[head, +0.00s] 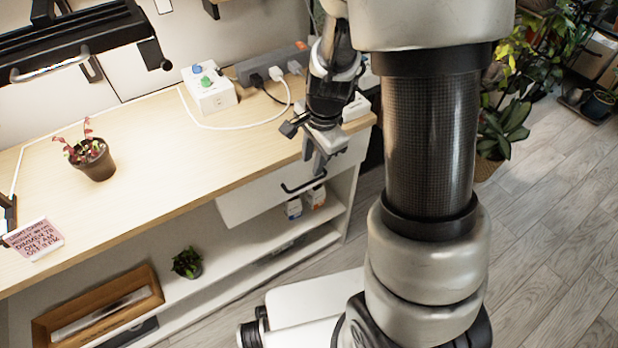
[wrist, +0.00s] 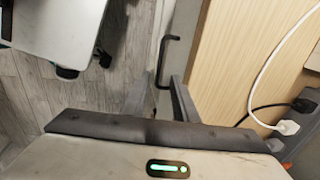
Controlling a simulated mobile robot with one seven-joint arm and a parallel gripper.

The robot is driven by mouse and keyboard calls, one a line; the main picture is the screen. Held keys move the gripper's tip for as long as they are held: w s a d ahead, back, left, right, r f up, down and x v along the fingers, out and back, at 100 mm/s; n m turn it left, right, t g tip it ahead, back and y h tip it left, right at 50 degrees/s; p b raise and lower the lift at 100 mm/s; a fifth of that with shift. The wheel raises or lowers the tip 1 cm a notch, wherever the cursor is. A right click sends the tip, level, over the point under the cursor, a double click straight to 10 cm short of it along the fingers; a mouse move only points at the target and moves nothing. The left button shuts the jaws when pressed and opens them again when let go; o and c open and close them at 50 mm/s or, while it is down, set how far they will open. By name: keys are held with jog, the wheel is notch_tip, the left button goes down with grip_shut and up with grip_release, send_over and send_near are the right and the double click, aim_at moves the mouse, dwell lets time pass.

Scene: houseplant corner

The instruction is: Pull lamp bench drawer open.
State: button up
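The lamp bench drawer (head: 262,197) has a white front under the right end of the wooden bench top. Its black bar handle (head: 303,186) is on the front, and the handle also shows in the wrist view (wrist: 164,58). My gripper (head: 319,163) is above the handle in the head view. In the wrist view its two fingers (wrist: 160,98) stand apart with nothing between them, and the handle lies beyond their tips, apart from them. Whether the drawer front sits flush with the bench I cannot tell.
On the bench top (head: 150,165) stand a potted red plant (head: 90,158), a pink note (head: 34,239), a white switch box (head: 209,89) and a power strip (head: 272,66) with cables. A lower shelf holds a wooden tray (head: 98,305) and a small plant (head: 187,262). Grey floor lies at right.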

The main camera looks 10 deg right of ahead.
jog(key=b, duration=0.3)
send_near(310, 177)
jog(key=s+f, duration=0.1)
jog(key=a+f, duration=0.1)
jog(key=s+a+f, duration=0.1)
jog(key=f, duration=0.1)
jog(key=shift+s, duration=0.4)
jog(key=shift+r, duration=0.1)
grip_shut()
dwell(0.6)
